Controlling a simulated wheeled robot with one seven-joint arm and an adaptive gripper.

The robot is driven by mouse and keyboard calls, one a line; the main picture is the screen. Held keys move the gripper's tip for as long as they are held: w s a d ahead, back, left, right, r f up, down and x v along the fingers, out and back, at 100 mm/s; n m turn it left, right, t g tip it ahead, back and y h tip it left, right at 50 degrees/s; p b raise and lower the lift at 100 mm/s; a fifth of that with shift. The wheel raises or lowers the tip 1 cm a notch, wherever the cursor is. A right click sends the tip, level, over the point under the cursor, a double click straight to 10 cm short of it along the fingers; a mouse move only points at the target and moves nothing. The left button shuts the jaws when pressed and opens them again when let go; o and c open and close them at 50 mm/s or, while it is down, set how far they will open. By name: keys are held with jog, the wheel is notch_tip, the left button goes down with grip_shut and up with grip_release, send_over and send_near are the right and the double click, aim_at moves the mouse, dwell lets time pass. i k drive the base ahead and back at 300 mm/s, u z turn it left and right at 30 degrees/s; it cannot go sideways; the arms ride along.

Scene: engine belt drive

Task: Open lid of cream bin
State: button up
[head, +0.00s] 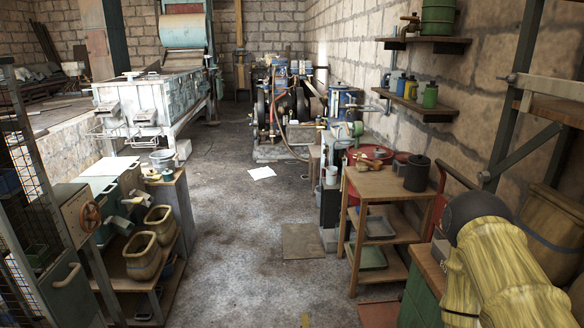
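I cannot tell for certain which thing is the cream bin, and I make out no cream lid. Two tan, open-topped containers, a front one (143,262) and a rear one (158,221), stand on the low shelf unit at the left. A large pale, worn box-like machine (165,100) stands on legs at the back left. A bulky yellowish, ribbed shape (500,270) with a dark round end fills the bottom right corner; I cannot tell what it is. My gripper is not in view.
A wooden shelf cart (388,184) with a dark lidded pot (417,173) stands right of centre. An engine (285,100) stands at the back. A brown bin-like thing (548,228) is at the right. The middle floor is mostly clear, with white paper (262,173).

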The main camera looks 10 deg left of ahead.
aim_at(106, 167)
jog(key=u, duration=0.25)
jog(key=i, duration=1.65)
jog(key=u, duration=1.25)
jog(key=i, duration=1.55)
jog(key=u, duration=0.65)
